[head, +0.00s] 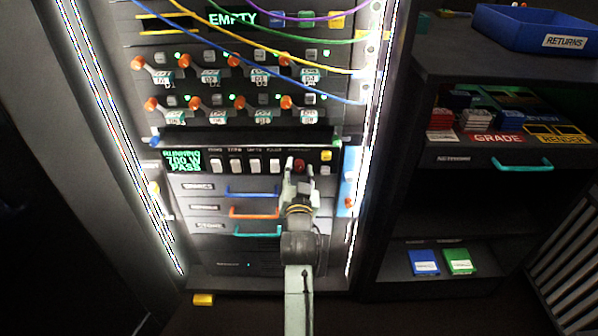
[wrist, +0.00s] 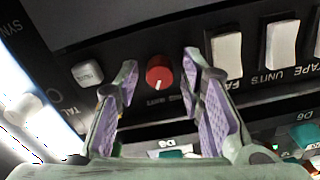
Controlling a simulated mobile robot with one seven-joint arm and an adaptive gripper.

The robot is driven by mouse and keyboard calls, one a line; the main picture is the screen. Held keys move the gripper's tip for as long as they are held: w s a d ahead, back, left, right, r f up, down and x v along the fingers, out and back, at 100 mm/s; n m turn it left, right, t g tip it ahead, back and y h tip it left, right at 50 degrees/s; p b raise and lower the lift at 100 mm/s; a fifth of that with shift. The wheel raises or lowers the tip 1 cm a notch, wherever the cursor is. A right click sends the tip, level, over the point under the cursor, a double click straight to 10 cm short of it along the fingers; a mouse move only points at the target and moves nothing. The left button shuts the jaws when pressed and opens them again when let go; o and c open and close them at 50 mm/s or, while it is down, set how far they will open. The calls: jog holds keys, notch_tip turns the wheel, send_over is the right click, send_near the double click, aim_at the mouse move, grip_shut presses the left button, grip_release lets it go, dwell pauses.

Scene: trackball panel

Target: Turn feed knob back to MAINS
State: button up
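The feed knob is a small round red knob (head: 299,165) on the dark strip of the rack, right of the white switches. In the wrist view the red knob (wrist: 159,72) shows a short white mark on its lower edge. The small print beside it is too blurred to read. My gripper (head: 299,178) is in front of the strip at the knob. In the wrist view my gripper (wrist: 158,75) is open, with one purple-padded finger on each side of the knob and a gap to each.
White switches (head: 254,166) stand beside the knob. A green screen (head: 183,161) reads RUNNING 700 W PASS. Drawers with coloured handles (head: 253,191) lie below. Orange-knobbed units and cables (head: 240,42) are above. A shelf (head: 470,170) with cards stands at the right.

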grip_shut()
dwell(0.5)
jog(key=n, duration=0.5)
jog(key=shift+n, duration=0.4)
jog(key=n, duration=0.6)
jog(key=shift+d, duration=0.1)
dwell(0.3)
jog(key=shift+o, duration=1.1)
grip_release()
jog(key=shift+s, duration=0.1)
